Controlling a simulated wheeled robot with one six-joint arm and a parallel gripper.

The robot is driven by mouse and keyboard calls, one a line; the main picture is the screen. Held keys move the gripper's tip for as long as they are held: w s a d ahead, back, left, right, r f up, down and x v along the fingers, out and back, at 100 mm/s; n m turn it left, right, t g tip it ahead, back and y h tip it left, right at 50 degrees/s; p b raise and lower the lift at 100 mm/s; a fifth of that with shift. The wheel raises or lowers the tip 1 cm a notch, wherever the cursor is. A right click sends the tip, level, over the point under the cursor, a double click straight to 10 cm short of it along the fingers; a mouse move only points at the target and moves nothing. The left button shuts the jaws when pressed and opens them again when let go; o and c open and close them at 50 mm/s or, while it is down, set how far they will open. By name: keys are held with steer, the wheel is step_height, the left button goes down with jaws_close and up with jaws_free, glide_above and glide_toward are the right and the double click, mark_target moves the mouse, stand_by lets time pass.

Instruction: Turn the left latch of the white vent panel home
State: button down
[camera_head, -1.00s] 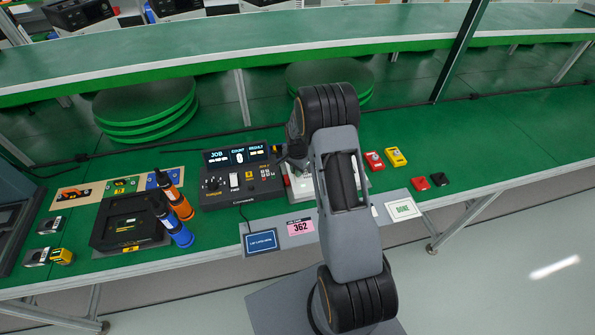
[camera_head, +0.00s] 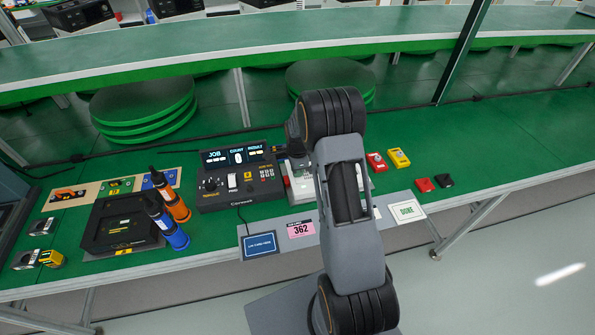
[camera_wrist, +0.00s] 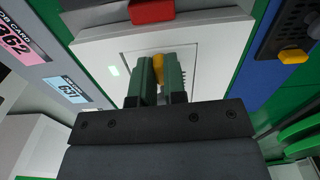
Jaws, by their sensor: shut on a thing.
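The white vent panel (camera_wrist: 104,50) fills the upper middle of the wrist view, with slots partly showing beside my fingers. My gripper (camera_wrist: 160,78) has its two green fingers on either side of a yellow-orange latch (camera_wrist: 158,65) at the panel and is shut on it. Most of the latch is hidden between the fingers, so its angle cannot be told. No second latch shows clearly. In the head view my arm covers most of the white unit (camera_head: 300,187); my gripper is hidden there.
A red block (camera_wrist: 152,11) sits at the panel's edge. The control box (camera_head: 239,181) stands left of the white unit. Red and yellow pieces (camera_head: 398,158) lie right of my arm.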

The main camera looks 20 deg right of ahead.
stand_by(0.4)
steer(key=c, duration=1.2)
jaws_free()
steer(key=shift+o, duration=0.2)
steer(key=shift+r, duration=0.1)
step_height(320, 180, up, 14)
steer(key=shift+b, duration=0.45)
steer(key=shift+f, duration=0.2)
